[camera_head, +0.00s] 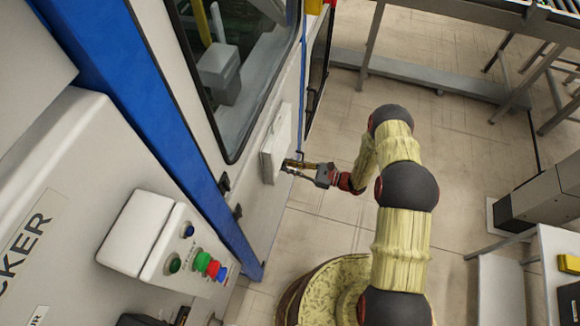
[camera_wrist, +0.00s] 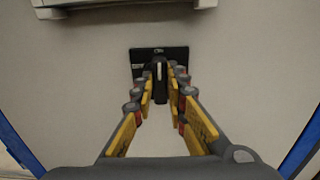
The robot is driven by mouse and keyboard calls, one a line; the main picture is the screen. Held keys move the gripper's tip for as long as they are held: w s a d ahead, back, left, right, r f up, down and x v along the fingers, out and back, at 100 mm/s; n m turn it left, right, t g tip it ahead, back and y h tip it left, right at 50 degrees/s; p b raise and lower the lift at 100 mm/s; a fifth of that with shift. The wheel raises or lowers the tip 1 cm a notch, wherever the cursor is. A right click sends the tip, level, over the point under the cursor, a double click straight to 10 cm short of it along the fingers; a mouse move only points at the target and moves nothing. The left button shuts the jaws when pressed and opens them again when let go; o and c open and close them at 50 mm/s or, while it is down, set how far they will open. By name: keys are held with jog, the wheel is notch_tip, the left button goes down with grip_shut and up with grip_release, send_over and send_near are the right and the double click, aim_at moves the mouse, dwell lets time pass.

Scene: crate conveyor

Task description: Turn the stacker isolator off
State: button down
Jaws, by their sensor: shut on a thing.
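The stacker isolator shows in the wrist view as a black square plate (camera_wrist: 142,57) on a pale panel, with a dark handle (camera_wrist: 158,70) in its middle. A pale mark on the handle runs up and down in the picture. My gripper (camera_wrist: 161,84) has its two yellow-padded fingers on either side of the handle and is shut on it. Small pale lettering on the plate is too small to read. In the head view my gripper (camera_head: 290,166) reaches left to the white machine wall, and the isolator there is mostly hidden by the fingers.
A white box (camera_head: 275,146) sticks out from the wall just above the isolator. A blue post (camera_head: 150,110) and a control box (camera_head: 150,235) with coloured buttons stand to the left. Bare tiled floor (camera_head: 310,215) lies right of the wall. Conveyor framing (camera_head: 440,90) is at the back.

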jog(key=shift+n, duration=0.3)
jog(key=shift+s+a+f+n+b, duration=0.15)
jog(key=shift+n+b, duration=1.55)
jog(key=shift+n, duration=1.15)
jog(key=shift+s+d+f+n+b, duration=0.1)
jog(key=shift+n+b, duration=1.55)
jog(key=shift+n, duration=1.15)
jog(key=shift+s+a+f+n+b, duration=0.15)
jog(key=shift+n+b, duration=1.55)
jog(key=shift+n, duration=1.15)
jog(key=shift+d, duration=0.1)
jog(key=c, duration=1.8)
grip_release()
jog(key=shift+w, duration=0.1)
jog(key=shift+o, duration=0.2)
jog(key=shift+d, duration=0.15)
jog(key=v, duration=1.1)
jog(key=shift+d, duration=0.35)
